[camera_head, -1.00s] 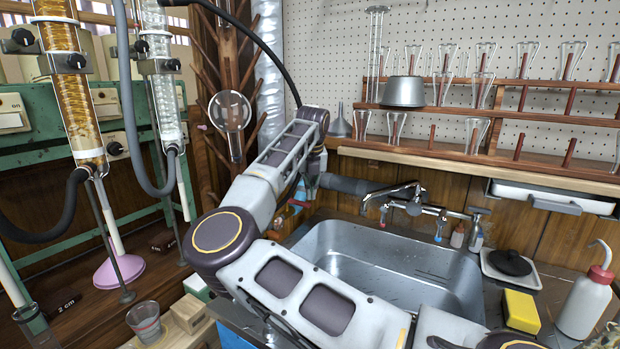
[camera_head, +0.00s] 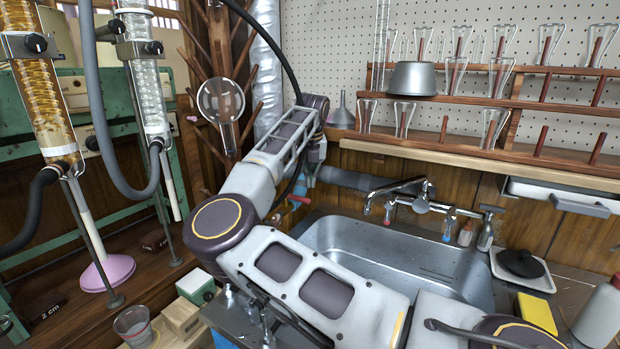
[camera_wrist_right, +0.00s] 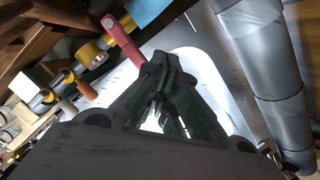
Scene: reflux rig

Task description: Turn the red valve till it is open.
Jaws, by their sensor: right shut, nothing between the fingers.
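The red valve handle (camera_head: 300,199) shows small in the head view, beside the pipe left of the sink and just below my right wrist. In the right wrist view the red lever (camera_wrist_right: 123,40) sticks up at a tilt, its lower end close beside my fingertips. My right gripper (camera_wrist_right: 158,68) is shut and empty, its dark fingers brought together. I cannot tell whether they touch the lever. In the head view my right gripper (camera_head: 308,172) is small and partly hidden by my wrist. My left gripper is in neither view.
The steel sink (camera_head: 400,250) lies right of the valve, with a chrome tap (camera_head: 420,198) behind it. A grey pipe (camera_head: 350,180) runs beside my wrist. Glass condensers (camera_head: 145,75) and a round flask (camera_head: 221,100) stand at left. Shelves of glassware (camera_head: 455,75) hang behind.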

